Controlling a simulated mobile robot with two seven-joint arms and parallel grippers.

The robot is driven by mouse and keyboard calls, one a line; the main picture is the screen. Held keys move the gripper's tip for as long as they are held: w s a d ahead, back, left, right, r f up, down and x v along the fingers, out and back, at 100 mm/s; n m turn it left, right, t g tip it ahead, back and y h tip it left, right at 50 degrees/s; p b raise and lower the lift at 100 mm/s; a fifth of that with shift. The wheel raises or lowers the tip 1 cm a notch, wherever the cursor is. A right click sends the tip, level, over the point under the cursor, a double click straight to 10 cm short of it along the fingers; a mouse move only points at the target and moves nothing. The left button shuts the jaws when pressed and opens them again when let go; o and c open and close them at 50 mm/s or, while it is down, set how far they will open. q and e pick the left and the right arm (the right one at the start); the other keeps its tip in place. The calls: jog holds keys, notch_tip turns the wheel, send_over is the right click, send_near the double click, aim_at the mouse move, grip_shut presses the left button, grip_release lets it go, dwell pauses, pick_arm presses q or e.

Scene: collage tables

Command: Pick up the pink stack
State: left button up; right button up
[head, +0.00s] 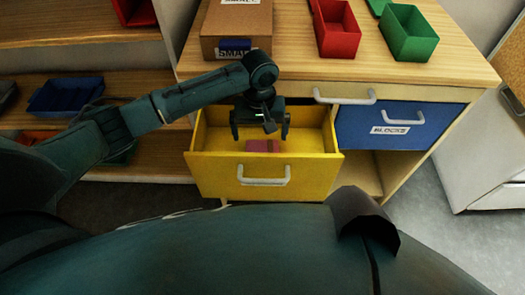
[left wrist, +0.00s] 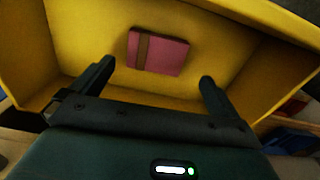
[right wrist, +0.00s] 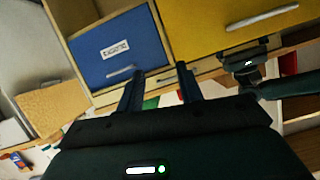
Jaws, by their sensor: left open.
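The pink stack (head: 262,146) lies on the floor of the open yellow drawer (head: 222,170). In the left wrist view the pink stack (left wrist: 160,53) is a flat pink block with a brown band near its left end. My left gripper (head: 260,134) is over the drawer, pointing down, open and empty. In the left wrist view its fingers (left wrist: 155,80) are spread, with the stack beyond them and between their lines, apart from both. My right gripper (right wrist: 158,85) shows only in the right wrist view, its two fingers apart with nothing between them.
A blue drawer labelled BLOCKS (head: 385,125) is shut to the right. On the tabletop stand a cardboard box (head: 237,22), a red bin (head: 337,42) and a green bin (head: 408,46). Shelves with a blue bin (head: 66,96) are at left.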

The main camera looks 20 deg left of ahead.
aim_at(262, 148)
pick_arm(q)
jog(key=f, duration=0.2)
jog(key=f+b, duration=0.1)
jog(key=f, duration=0.2)
jog(key=shift+w+d+f, duration=0.1)
jog(key=shift+d+f, duration=0.15)
jog(key=shift+f, duration=0.15)
jog(key=shift+c, duration=0.6)
jog(key=c, duration=0.8)
jog(key=shift+r, duration=0.1)
